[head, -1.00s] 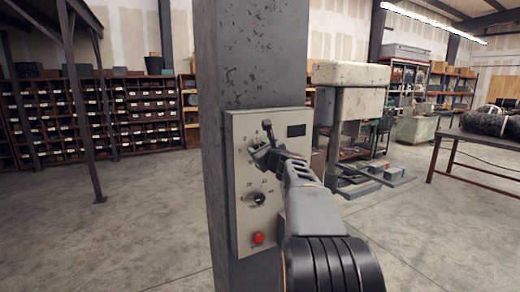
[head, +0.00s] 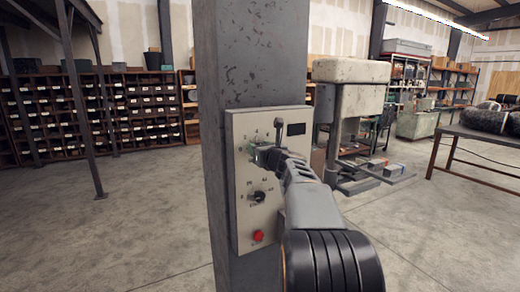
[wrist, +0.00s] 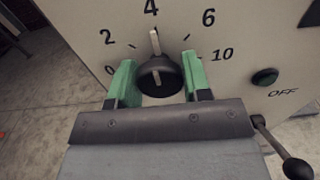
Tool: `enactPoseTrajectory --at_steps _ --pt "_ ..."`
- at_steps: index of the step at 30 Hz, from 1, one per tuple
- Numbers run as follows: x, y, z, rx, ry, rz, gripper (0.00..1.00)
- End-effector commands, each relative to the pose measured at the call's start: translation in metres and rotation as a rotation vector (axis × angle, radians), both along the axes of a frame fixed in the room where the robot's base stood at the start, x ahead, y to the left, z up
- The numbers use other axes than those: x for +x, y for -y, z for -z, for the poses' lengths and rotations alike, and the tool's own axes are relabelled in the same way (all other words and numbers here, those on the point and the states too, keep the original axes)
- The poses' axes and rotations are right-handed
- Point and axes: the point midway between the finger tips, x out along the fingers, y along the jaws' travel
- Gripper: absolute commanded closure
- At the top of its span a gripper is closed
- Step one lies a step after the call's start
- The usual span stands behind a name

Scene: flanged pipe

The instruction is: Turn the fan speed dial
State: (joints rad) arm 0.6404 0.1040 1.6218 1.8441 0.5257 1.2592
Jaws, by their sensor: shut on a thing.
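The fan speed dial is a black round knob (wrist: 160,75) with a pale pointer. In the wrist view its pointer is up, close to the 4 on a printed scale running from 0 to 10. My gripper (wrist: 158,78) has its two green fingers on either side of the knob, shut on it. In the head view my gripper (head: 262,155) is at the upper part of a beige control panel (head: 243,215) and hides most of the dial. The panel is fixed to a grey steel column (head: 250,60).
Below my gripper, the panel carries a second black knob (head: 259,197) and a red button (head: 258,236). A dark display (head: 296,129) is at its upper right.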

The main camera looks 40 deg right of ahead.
Motion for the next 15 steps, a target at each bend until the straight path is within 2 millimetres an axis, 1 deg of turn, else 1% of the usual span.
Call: enactPoseTrajectory --at_steps 7,8,15 --pt "0.0001 0.0001 0.001 0.0 -0.002 0.0 0.79" --pt "0.0001 0.0001 0.001 -0.001 -0.002 0.0 0.54" --pt "0.0001 0.0 0.0005 -0.001 -0.001 0.0 0.31"
